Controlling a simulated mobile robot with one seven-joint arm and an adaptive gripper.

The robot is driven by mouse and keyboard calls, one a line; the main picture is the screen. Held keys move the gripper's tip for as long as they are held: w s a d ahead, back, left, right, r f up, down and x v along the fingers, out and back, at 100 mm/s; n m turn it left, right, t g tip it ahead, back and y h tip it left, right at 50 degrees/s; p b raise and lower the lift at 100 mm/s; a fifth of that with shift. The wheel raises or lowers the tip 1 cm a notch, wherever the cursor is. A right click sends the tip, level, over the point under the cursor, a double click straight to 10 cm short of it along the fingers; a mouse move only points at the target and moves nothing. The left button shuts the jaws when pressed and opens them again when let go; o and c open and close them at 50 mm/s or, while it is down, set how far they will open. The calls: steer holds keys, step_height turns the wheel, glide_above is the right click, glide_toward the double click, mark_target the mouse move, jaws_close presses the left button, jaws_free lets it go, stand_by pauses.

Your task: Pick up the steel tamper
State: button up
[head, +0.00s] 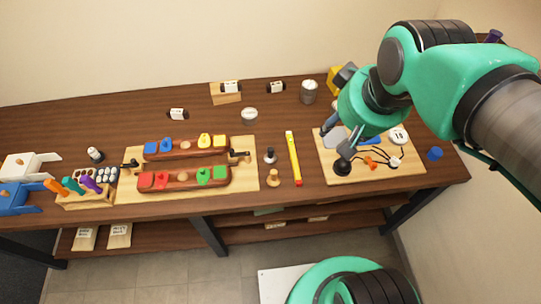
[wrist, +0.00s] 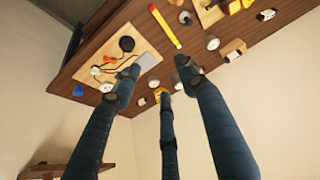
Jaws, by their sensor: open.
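A small upright piece with a dark knob and a pale metallic base (head: 270,156) stands on the table left of the yellow level; it looks like the steel tamper, though it is small in the picture. It also seems to show near the top of the wrist view (wrist: 185,18). My gripper (head: 338,128) is over the light board at the right, well to the right of that piece and apart from it. In the wrist view its dark fingers (wrist: 156,82) are spread with nothing between them.
A wooden peg-like piece (head: 273,178) stands just in front of the tamper. The yellow level (head: 293,158) lies between it and the cable board (head: 410,177). A board with coloured blocks (head: 130,190) is to the left. A can (head: 309,92) and a white round tin (head: 249,115) stand behind.

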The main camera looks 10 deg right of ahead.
steer(key=w+a+f+n+g, duration=0.2)
steer(key=w+a+f, duration=0.15)
steer(key=w, duration=0.45)
steer(key=n+g+p, duration=0.1)
steer(key=n+g, duration=0.2)
steer(key=n, duration=0.3)
glide_above(270, 149)
step_height(270, 149, down, 22)
steer(key=r, duration=0.1)
steer(key=shift+d+f, duration=0.2)
steer(key=shift+f, duration=0.05)
steer(key=shift+f+b, duration=0.55)
steer(key=shift+f, duration=3.7)
steer(key=shift+a+f+b, duration=0.1)
steer(key=shift+f+b, duration=0.45)
steer(key=shift+f, duration=2.05)
